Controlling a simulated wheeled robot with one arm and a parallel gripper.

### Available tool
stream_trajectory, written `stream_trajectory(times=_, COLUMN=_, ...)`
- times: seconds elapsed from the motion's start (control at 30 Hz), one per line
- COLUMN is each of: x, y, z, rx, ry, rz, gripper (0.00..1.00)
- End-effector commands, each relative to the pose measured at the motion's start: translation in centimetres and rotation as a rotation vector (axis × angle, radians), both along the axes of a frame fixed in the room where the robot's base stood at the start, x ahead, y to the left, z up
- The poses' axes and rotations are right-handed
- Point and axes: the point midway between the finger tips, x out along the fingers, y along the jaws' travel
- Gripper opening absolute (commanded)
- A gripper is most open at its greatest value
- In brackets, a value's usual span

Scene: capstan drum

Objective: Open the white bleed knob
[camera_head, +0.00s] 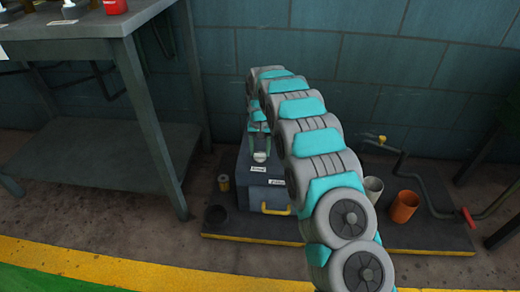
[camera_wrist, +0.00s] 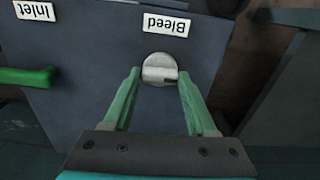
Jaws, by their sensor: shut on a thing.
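The white bleed knob (camera_wrist: 160,66) is a round, slotted knob on a dark grey box (camera_wrist: 100,95), just below a "Bleed" label (camera_wrist: 167,22) in the wrist view. It also shows as a small pale spot in the head view (camera_head: 260,157), on top of the box (camera_head: 256,190). My gripper (camera_wrist: 158,75) is shut on the knob, with one green finger on each side of it. In the head view my gripper (camera_head: 260,146) reaches down onto the box top. The slot in the knob points to the right in the wrist view.
An "Inlet" label (camera_wrist: 35,10) and a green handle (camera_wrist: 28,77) are at the left in the wrist view. In the head view, a yellow handle (camera_head: 275,209) is on the box front. Orange (camera_head: 404,206) and grey (camera_head: 373,189) cups stand right; a table (camera_head: 130,25) stands left.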

Motion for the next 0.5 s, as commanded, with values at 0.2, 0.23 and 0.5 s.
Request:
stream_trajectory(times=0.2, x=0.06, y=0.03, z=0.06, rx=0.001, ry=-0.002, rz=-0.048, gripper=0.02)
stream_trajectory(times=0.23, x=0.06, y=0.03, z=0.06, rx=0.001, ry=-0.002, rz=-0.051, gripper=0.02)
stream_trajectory(times=0.5, x=0.06, y=0.03, z=0.05, rx=0.001, ry=-0.002, rz=-0.060, gripper=0.02)
